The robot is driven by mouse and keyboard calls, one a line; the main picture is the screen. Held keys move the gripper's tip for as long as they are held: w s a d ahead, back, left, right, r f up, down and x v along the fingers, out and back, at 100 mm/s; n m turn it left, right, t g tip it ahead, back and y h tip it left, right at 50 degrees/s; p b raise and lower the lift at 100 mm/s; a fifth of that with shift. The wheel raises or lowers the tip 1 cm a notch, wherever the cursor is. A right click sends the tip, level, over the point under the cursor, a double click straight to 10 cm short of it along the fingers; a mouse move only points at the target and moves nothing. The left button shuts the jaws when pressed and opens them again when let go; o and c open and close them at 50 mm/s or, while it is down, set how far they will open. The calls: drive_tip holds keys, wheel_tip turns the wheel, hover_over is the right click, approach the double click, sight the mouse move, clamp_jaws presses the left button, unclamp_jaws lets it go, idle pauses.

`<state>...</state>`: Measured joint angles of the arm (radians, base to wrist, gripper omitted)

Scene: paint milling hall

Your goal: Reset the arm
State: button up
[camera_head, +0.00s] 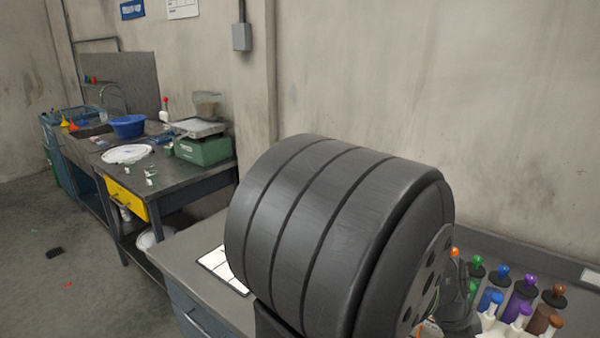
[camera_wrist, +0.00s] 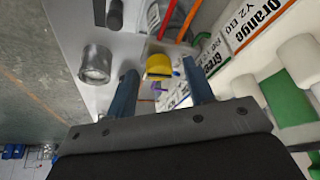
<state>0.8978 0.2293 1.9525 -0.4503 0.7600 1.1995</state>
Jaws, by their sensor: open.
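My gripper (camera_wrist: 160,66) shows in the wrist view with its two blue-grey fingers apart. I see nothing held between them. A small yellow object (camera_wrist: 158,67) shows beyond the gap between the fingertips; I cannot tell its distance. The gripper is not clearly visible in the head view. A large dark ribbed cylinder fills the middle of that view and hides what is behind it; I cannot tell whether it is part of my arm.
A metal can (camera_wrist: 96,64) is left of the fingers. Labels reading Orange (camera_wrist: 262,18) and Green are at right. Several colored-topped bottles (camera_head: 522,296) stand on the right bench. A green scale (camera_head: 203,150) and blue bowl (camera_head: 129,126) are on the far bench.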

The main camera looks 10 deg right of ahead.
drive_tip(key=shift+m+g, duration=0.4)
drive_tip(key=shift+m, duration=0.8)
